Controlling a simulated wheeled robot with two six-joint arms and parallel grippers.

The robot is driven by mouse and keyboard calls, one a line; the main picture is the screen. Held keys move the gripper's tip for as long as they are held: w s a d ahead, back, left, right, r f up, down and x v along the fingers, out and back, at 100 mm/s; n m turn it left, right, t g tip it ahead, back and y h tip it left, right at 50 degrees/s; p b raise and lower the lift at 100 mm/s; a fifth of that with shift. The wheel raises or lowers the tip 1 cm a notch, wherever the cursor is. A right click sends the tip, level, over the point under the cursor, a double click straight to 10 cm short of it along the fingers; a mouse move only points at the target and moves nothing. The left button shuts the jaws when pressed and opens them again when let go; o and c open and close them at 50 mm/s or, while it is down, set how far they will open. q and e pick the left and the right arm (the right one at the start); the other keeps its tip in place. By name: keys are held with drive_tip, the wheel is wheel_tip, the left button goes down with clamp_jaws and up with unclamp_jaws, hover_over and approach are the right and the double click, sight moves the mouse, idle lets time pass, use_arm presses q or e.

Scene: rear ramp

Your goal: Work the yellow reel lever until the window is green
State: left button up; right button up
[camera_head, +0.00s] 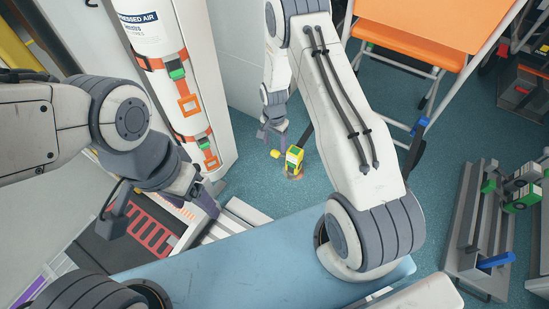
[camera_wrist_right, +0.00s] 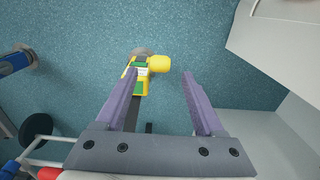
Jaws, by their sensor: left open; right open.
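The yellow reel unit (camera_head: 294,158) stands low over the teal floor, beside my right gripper (camera_head: 272,136). It has green panels and a rounded yellow knob, probably the lever end (camera_head: 275,153). In the right wrist view the yellow body (camera_wrist_right: 142,76) lies beyond the left fingertip, and the yellow knob (camera_wrist_right: 160,63) lies just beyond the gap between the fingers. The right gripper is open, with nothing between its fingers. Which green part is the window, I cannot tell. My left gripper (camera_head: 160,205) is open and empty at the left, far from the reel.
A white cylinder with orange straps (camera_head: 165,75) stands on a white panel left of the reel. An orange seat (camera_head: 415,30) is at the top right. A grey rack (camera_head: 475,220) stands at the right. A pale blue surface (camera_head: 250,270) is in front. Floor around the reel is clear.

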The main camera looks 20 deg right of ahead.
sight(280, 154)
wheel_tip(280, 154, down, 10)
drive_tip(key=b, duration=0.5)
clamp_jaws()
drive_tip(key=shift+r, duration=0.1)
idle(1.1)
